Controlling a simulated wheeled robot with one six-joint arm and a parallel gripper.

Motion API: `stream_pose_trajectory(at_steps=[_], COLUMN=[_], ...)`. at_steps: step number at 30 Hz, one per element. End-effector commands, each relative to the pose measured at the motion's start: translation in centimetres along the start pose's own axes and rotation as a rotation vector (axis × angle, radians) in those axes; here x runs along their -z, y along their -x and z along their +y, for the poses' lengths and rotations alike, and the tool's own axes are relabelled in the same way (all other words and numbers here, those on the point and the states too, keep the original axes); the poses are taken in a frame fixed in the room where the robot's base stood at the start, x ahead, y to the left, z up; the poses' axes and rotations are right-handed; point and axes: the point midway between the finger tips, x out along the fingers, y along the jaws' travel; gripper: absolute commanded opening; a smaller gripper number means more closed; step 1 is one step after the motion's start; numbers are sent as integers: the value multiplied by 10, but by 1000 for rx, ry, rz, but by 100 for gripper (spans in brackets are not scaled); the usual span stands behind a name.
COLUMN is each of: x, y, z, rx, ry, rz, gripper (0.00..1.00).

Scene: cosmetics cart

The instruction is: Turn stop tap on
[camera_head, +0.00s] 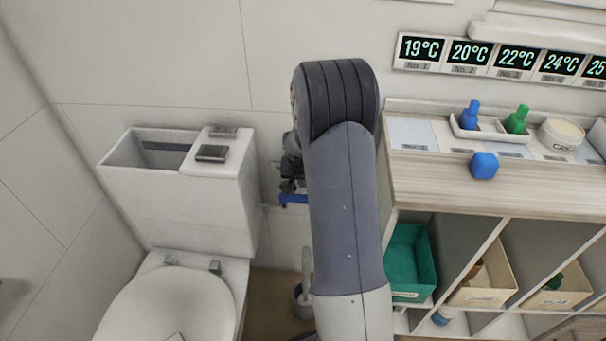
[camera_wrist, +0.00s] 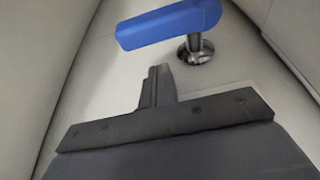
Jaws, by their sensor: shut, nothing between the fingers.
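The stop tap has a blue lever handle (camera_wrist: 168,24) on a chrome stem that meets the wall at a round metal base (camera_wrist: 196,52). In the head view a small part of the blue handle (camera_head: 293,199) shows between the toilet and the cart, with the rest hidden by my arm. My gripper (camera_wrist: 160,72) is shut and empty. In the wrist view its tips lie just below the blue handle and left of the chrome base. I cannot tell whether they touch the handle. In the head view my gripper is mostly hidden behind my arm.
A white toilet (camera_head: 190,215) with its tank lid partly open stands left of the tap. A wooden cart (camera_head: 430,180) with bins and bottles stands close on the right. A toilet brush holder (camera_head: 301,303) is on the floor below. The gap between them is narrow.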

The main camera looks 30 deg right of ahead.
Motion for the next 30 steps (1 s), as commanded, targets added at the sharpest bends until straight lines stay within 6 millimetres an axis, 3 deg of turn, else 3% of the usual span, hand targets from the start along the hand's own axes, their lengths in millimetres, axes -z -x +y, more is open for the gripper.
stream_pose_trajectory(at_steps=[9, 30], x=[-22, -26], y=[9, 10], z=[0, 1], rx=[0, -18], ry=[1, -53], rz=[1, 1], gripper=[0, 0])
